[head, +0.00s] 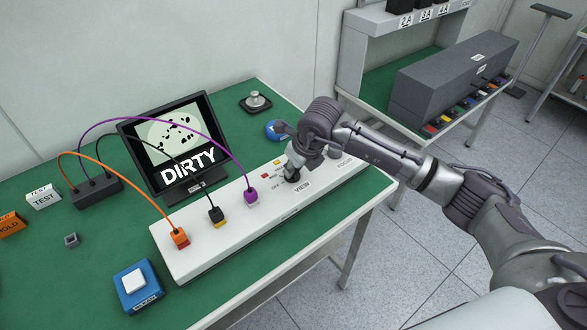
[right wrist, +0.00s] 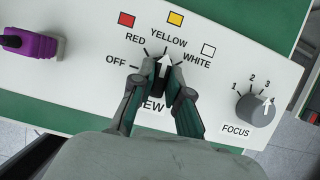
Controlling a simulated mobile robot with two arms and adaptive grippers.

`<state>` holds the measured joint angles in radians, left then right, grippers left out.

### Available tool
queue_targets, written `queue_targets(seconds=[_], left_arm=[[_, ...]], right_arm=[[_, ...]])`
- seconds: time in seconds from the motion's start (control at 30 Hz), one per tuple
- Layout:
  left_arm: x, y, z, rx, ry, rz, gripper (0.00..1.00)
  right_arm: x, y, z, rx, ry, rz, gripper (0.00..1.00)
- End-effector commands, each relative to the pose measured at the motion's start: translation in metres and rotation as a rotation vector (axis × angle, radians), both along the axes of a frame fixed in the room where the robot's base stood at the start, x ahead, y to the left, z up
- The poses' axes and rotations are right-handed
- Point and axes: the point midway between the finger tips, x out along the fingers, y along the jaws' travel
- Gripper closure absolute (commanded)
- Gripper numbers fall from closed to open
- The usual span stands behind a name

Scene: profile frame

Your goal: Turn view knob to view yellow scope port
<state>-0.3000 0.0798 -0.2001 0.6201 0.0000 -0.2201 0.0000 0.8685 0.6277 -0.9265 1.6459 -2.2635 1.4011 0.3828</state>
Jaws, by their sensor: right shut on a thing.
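The black view knob (right wrist: 160,80) is on a white panel (head: 205,251), with OFF, RED, YELLOW and WHITE labels around it. Its white arrow points up toward the YELLOW label in the right wrist view. My right gripper (right wrist: 162,88) is shut on the knob, with one finger on each side; the fingers partly cover the VIEW label. In the head view the right gripper (head: 292,172) reaches down to the panel and hides most of the knob. The monitor (head: 165,145) shows black specks on a pale disc and the word DIRTY. My left gripper is not in view.
Orange (head: 179,238), black (head: 216,215) and purple (head: 251,197) cable plugs stand in the panel. The focus knob (right wrist: 256,108) is right of the view knob. A blue button box (head: 139,288) sits at the front left, and a dark block (head: 71,240) lies left of the panel.

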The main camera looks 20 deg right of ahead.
Motion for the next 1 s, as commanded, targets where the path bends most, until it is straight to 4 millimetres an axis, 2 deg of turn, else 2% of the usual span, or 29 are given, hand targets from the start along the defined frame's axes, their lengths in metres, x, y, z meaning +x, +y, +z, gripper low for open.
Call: queue_targets(seconds=[0.6, 0.63, 0.77, 1.0], left_arm=[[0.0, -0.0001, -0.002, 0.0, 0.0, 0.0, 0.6], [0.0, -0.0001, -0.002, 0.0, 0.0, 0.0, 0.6], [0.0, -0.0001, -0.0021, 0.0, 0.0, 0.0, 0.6], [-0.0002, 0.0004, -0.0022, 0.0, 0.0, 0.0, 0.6]], right_arm=[[0.0007, 0.0, 0.0017, 0.0, -0.002, -0.048, 1.0], [0.0007, 0.0, 0.0017, 0.0, -0.002, -0.048, 0.81], [0.0005, 0.0, 0.0014, -0.001, -0.001, -0.047, 0.6], [0.0002, 0.0001, 0.0006, 0.0, 0.0, -0.047, 0.59]])
